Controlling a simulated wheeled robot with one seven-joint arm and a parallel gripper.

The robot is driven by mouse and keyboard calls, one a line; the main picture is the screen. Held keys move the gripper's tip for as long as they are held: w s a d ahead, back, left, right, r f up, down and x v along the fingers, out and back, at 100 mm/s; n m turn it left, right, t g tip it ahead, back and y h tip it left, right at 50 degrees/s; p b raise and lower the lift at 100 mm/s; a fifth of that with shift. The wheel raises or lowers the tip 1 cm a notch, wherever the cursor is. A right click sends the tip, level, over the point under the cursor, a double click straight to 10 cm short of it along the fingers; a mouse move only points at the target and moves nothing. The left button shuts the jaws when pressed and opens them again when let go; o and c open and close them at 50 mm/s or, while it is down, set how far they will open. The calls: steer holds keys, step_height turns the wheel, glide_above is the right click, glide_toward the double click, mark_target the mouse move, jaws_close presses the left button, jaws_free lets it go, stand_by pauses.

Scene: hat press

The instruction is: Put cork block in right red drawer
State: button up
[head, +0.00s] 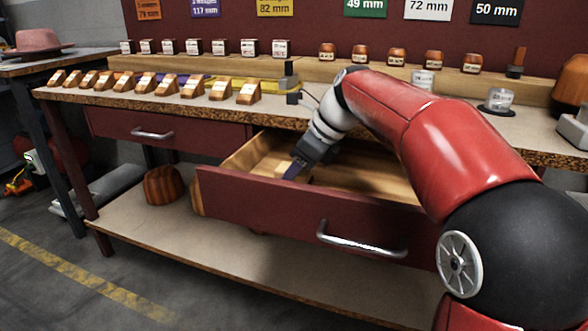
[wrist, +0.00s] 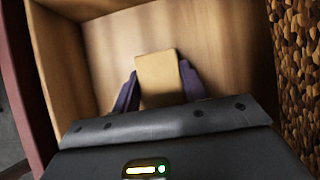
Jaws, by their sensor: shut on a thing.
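The right red drawer (head: 300,200) is pulled open under the workbench, with its metal handle on the front. My gripper (head: 293,170) reaches down into the left part of this drawer. In the wrist view my gripper (wrist: 160,88) is shut on the cork block (wrist: 158,75), a tan block between its two dark fingers. The block is inside the drawer's walls, above or on the wooden bottom (wrist: 215,40); I cannot tell whether it touches. In the head view the block is mostly hidden by the gripper.
The speckled bench edge (head: 190,111) runs above the drawer, close to my arm. The left red drawer (head: 165,134) is shut. Several wooden blocks (head: 165,85) stand on the bench top. A wooden hat form (head: 164,186) sits on the lower shelf (head: 230,235).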

steer(key=o, duration=1)
steer(key=shift+d+r, duration=0.1)
steer(key=shift+r, duration=0.2)
steer(key=p+v, duration=0.3)
steer(key=v, duration=0.8)
steer(key=shift+s+d+r, duration=0.1)
steer(key=shift+d+r, duration=0.1)
steer(key=shift+r, duration=0.05)
